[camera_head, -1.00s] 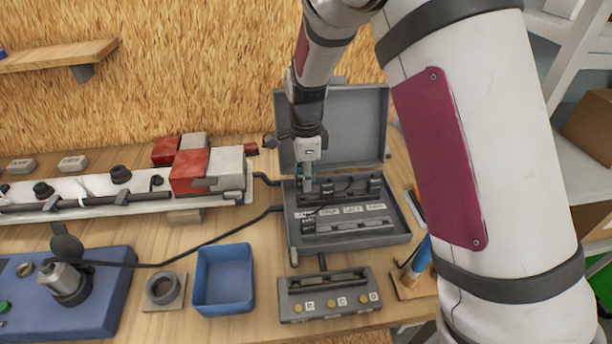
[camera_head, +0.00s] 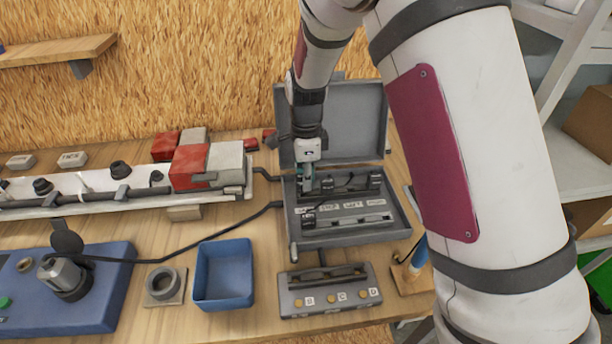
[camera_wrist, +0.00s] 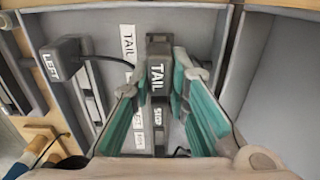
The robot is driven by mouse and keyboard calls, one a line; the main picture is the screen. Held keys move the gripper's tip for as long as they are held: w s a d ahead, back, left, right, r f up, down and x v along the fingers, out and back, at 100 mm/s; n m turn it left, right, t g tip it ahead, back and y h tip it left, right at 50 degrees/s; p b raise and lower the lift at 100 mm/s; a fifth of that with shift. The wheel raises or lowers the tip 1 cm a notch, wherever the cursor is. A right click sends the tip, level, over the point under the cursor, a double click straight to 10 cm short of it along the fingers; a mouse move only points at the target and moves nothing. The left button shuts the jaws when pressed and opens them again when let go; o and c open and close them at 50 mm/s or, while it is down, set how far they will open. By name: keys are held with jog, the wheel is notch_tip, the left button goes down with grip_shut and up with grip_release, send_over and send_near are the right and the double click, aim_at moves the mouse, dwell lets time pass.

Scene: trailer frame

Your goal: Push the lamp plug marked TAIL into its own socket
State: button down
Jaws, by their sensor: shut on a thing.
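The grey case (camera_head: 291,235) stands open on the bench, its lid upright at the back. My gripper (camera_head: 306,187) reaches down into its back left part. In the wrist view, the green-padded fingers of my gripper (camera_wrist: 157,82) are shut on a black plug marked TAIL (camera_wrist: 157,73). A black plug marked LEFT (camera_wrist: 60,62) with a dark cable lies to the left of it. White labels (camera_wrist: 128,45) reading TAIL run along a strip beside the held plug. Part of a STOP marking shows below the TAIL plug. The plug's underside and any socket contact are hidden.
A grey block with lettered brass buttons (camera_head: 328,291) sits in front of the case, with a blue tray (camera_head: 252,273) to its left. A white lamp bar with red and white blocks (camera_head: 190,167) lies left of the case. A dark cable (camera_head: 190,251) crosses the bench.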

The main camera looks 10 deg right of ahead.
jog(key=shift+f, duration=0.2)
jog(key=shift+f, duration=0.45)
jog(key=shift+f, duration=0.5)
dwell(0.6)
jog(key=c, duration=1.1)
grip_release()
jog(key=shift+o, duration=0.2)
jog(key=shift+r, duration=0.1)
jog(key=shift+r+p, duration=1.2)
jog(key=shift+r, duration=2.25)
jog(key=shift+r, duration=0.1)
